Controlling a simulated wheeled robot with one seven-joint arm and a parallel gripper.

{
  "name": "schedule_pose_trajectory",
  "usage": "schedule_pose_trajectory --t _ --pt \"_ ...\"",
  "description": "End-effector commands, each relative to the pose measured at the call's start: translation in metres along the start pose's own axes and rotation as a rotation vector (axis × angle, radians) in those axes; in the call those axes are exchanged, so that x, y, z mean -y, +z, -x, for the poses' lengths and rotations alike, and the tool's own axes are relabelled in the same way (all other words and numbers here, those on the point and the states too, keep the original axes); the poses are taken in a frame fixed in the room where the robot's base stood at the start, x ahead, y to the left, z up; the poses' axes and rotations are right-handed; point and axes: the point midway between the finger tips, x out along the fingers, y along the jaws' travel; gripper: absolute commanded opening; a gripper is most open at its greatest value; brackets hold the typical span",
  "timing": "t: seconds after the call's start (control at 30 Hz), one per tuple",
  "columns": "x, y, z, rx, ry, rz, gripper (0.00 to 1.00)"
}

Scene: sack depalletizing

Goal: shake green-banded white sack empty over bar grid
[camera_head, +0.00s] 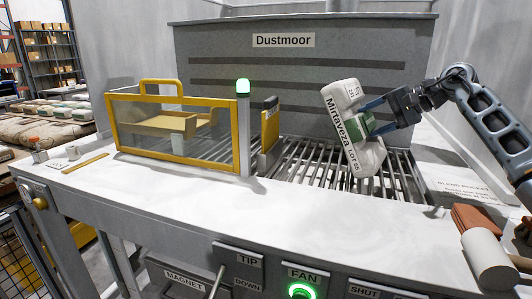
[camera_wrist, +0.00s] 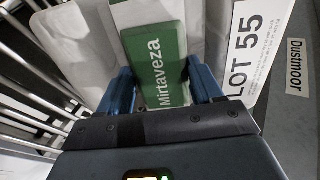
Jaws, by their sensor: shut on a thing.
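The white sack (camera_head: 347,118) with a green band is tilted in the air above the bar grid (camera_head: 318,165). It reads "Mirtaveza" and "LOT 55". My gripper (camera_head: 375,117) is shut on the sack at its green band, from the right side. In the wrist view the green band (camera_wrist: 157,62) lies between the two blue fingers of my gripper (camera_wrist: 163,90), with white sack on both sides. The bars also show at the left of the wrist view (camera_wrist: 30,75). Whether anything is left inside the sack or falling from it cannot be seen.
A grey panel marked "Dustmoor" (camera_head: 300,70) stands behind the grid. A yellow-framed clear box (camera_head: 175,127) and a post with a green lamp (camera_head: 243,125) stand left of it. A panel with TIP, FAN and SHUT labels (camera_head: 300,270) is at the front; the fan button glows green.

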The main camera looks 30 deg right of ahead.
Motion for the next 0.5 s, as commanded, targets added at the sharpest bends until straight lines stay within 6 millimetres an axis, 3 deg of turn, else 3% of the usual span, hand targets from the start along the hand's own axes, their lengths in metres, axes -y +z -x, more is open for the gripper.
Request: schedule_pose_trajectory --t 0.5 --pt "0.0025 0.0017 -0.0004 0.002 -0.005 0.005 0.00"
